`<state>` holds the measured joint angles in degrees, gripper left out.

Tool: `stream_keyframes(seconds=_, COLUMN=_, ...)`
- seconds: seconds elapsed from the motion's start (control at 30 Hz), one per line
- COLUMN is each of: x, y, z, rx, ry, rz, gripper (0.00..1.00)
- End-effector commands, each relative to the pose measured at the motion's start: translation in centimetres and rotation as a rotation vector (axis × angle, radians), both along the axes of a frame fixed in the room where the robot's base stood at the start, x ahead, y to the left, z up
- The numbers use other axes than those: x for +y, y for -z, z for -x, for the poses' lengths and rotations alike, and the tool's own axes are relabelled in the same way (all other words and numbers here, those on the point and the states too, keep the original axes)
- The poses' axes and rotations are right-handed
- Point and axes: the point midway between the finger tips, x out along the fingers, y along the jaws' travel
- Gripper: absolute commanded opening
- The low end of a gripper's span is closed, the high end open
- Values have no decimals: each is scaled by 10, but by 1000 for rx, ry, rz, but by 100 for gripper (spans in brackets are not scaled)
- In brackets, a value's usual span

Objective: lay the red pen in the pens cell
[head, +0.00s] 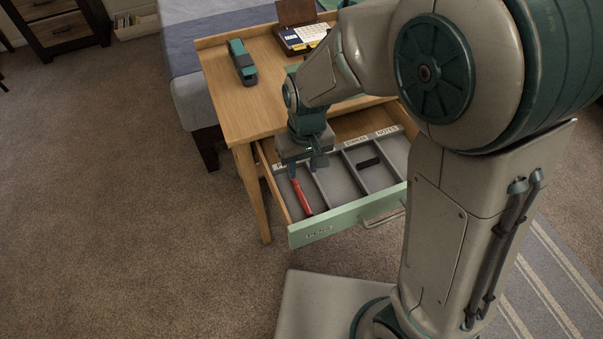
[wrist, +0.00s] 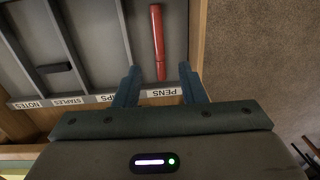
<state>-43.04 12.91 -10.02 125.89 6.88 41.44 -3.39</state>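The red pen (head: 303,197) lies lengthwise on the floor of the pens cell (head: 285,187), the leftmost cell of the open drawer in the head view. In the wrist view the pen (wrist: 157,40) lies between the cell's divider and the drawer's side wall, its near end by the PENS label (wrist: 162,92). My gripper (head: 306,166) is over the label end of this cell. In the wrist view my gripper (wrist: 159,72) is open, with a finger on each side of the pen's near end and a gap to both. Nothing is held.
The drawer's green front (head: 345,218) faces the floor space. A small black object (head: 370,162) lies in the staples cell. A bed is behind.

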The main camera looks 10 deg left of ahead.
Motion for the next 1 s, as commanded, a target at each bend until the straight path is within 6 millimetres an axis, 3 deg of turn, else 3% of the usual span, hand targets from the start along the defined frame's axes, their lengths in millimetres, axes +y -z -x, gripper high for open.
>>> stream_keyframes(seconds=0.27, x=-1, y=-8, z=0, rx=1, ry=1, rz=1, gripper=37)
stream_keyframes(seconds=0.37, x=-10, y=-15, z=-1, rx=-4, ry=22, rz=-7, gripper=37)
stream_keyframes(seconds=0.47, x=-36, y=-29, z=-3, rx=-16, ry=78, rz=-20, gripper=37)
stream_keyframes(seconds=0.63, x=-103, y=-64, z=6, rx=-55, ry=229, rz=-46, gripper=37)
stream_keyframes(seconds=0.8, x=-165, y=-90, z=32, rx=-105, ry=381, rz=-46, gripper=37)
stream_keyframes(seconds=1.0, x=-209, y=-104, z=64, rx=-151, ry=512, rz=-26, gripper=37)
